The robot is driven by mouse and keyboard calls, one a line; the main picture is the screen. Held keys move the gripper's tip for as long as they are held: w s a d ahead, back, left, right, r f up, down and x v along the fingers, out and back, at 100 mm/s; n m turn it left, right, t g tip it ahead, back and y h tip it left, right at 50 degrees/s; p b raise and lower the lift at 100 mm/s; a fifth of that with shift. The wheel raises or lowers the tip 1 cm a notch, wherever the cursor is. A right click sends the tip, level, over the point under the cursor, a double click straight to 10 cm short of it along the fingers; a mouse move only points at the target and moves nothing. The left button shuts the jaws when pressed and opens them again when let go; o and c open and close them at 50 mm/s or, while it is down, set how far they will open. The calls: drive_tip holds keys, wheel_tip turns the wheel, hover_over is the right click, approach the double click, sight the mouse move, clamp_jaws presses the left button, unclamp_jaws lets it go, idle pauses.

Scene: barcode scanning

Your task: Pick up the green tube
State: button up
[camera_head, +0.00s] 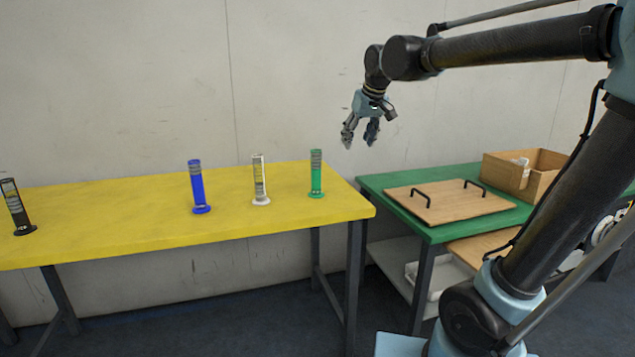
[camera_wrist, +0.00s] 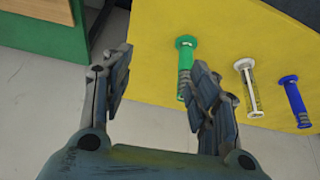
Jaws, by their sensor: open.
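The green tube (camera_head: 316,174) stands upright on the yellow table (camera_head: 110,218), near its right end in the head view. My gripper (camera_head: 360,143) is open and empty, raised above the table and to the right of the green tube. In the wrist view the green tube (camera_wrist: 185,68) shows from above, just beyond the right-hand finger of my gripper (camera_wrist: 160,85). That finger partly covers the tube's lower side. The gripper does not touch the tube in the head view.
A white tube (camera_head: 260,181), a blue tube (camera_head: 197,188) and a black tube (camera_head: 16,207) stand left of the green one. A green table (camera_head: 400,210) at right holds a wooden board with handles (camera_head: 450,202) and a wooden box (camera_head: 540,180). A wall stands behind.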

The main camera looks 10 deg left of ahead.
drive_tip(key=n, duration=0.1)
approach(316, 162)
wheel_tip(316, 162, up, 5)
drive_tip(key=d, duration=0.3)
drive_tip(key=shift+y, duration=0.4)
drive_tip(key=x, duration=1.7)
drive_tip(key=shift+s+a+r, duration=0.1)
drive_tip(key=shift+s+a, duration=0.1)
drive_tip(key=shift+a, duration=0.05)
drive_tip(key=shift+c, duration=0.3)
clamp_jaws()
